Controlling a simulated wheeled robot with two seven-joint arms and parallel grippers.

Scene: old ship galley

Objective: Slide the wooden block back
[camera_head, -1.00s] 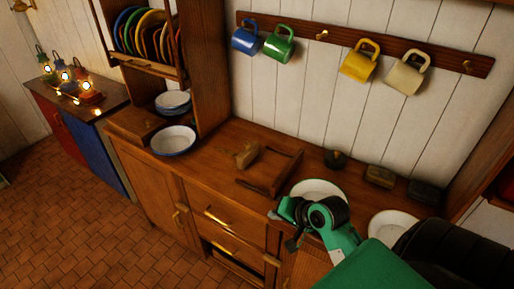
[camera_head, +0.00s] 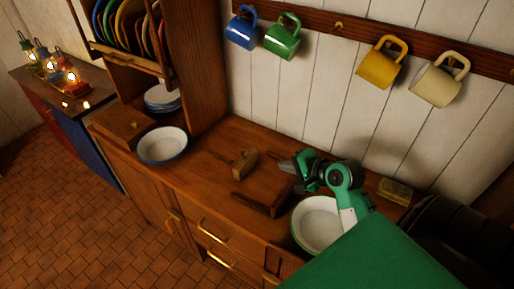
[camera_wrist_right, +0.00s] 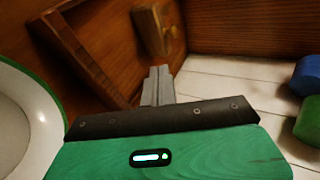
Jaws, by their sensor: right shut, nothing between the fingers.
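The wooden block (camera_head: 243,165) is light brown and sits on the brown counter, at the left end of a low dark wooden frame (camera_head: 246,202). In the right wrist view the block (camera_wrist_right: 153,30) shows beyond the fingertips, near the top. My right gripper (camera_head: 287,167) is shut and empty, above the right part of the frame and to the right of the block, with a gap between them. In the right wrist view its closed fingers (camera_wrist_right: 157,84) point toward the block without touching it. My left gripper is not in view.
A white bowl with a green rim (camera_head: 318,226) stands just right of the frame, under my right arm. A blue-rimmed bowl (camera_head: 163,145) stands to the left. Mugs hang on the wall rail, including a green one (camera_head: 284,38). A yellowish box (camera_head: 395,191) lies at the right.

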